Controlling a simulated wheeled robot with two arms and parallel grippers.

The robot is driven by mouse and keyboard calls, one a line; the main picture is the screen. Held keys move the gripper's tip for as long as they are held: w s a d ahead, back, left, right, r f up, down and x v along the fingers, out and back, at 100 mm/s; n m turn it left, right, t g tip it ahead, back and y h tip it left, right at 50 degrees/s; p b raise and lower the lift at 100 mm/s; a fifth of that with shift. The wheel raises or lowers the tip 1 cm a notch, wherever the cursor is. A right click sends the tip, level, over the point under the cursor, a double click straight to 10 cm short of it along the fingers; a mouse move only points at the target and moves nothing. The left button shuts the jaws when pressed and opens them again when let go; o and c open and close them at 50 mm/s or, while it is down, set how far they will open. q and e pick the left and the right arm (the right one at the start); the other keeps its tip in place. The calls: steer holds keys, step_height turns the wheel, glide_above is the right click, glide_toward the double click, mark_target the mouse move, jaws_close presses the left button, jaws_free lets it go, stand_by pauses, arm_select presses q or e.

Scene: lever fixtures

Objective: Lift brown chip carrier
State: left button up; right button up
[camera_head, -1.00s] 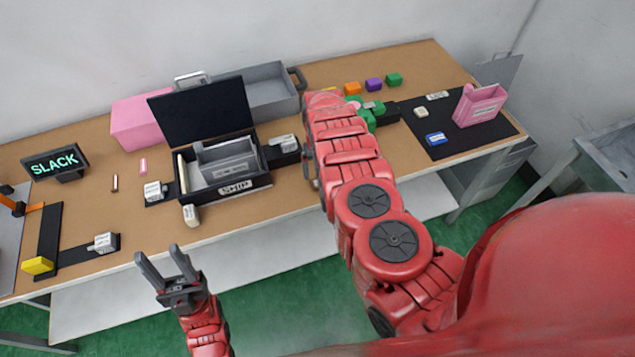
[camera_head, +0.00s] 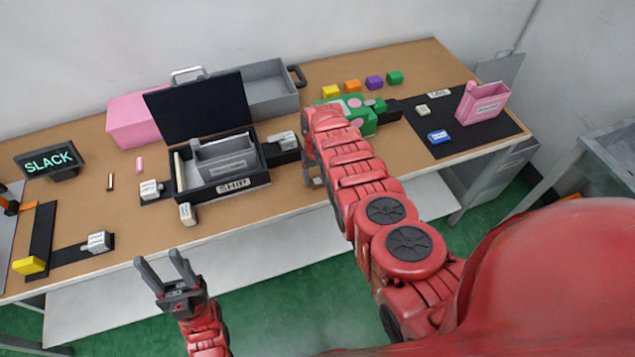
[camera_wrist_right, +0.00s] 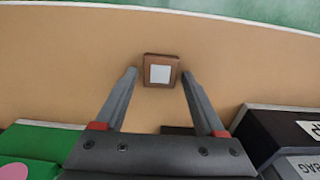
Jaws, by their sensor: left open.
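The brown chip carrier (camera_wrist_right: 160,71), a small brown square with a pale centre, lies on the tan tabletop in the right wrist view. My right gripper (camera_wrist_right: 158,76) is open and points at it, with one finger on each side of the carrier in the picture. I cannot tell how high the fingertips are above the table. In the head view, my right arm hides the carrier and most of the right gripper. My left gripper (camera_head: 163,266) is open and empty, in front of the table's front edge.
A black SHIP box (camera_head: 230,186) with a raised lid stands left of my right arm. A green block-like object (camera_head: 362,117) stands behind the arm. Coloured blocks line the back. A black mat (camera_head: 455,147) with a pink holder (camera_head: 478,106) lies right.

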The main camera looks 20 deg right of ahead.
jaws_close()
steer(key=shift+r, duration=0.1)
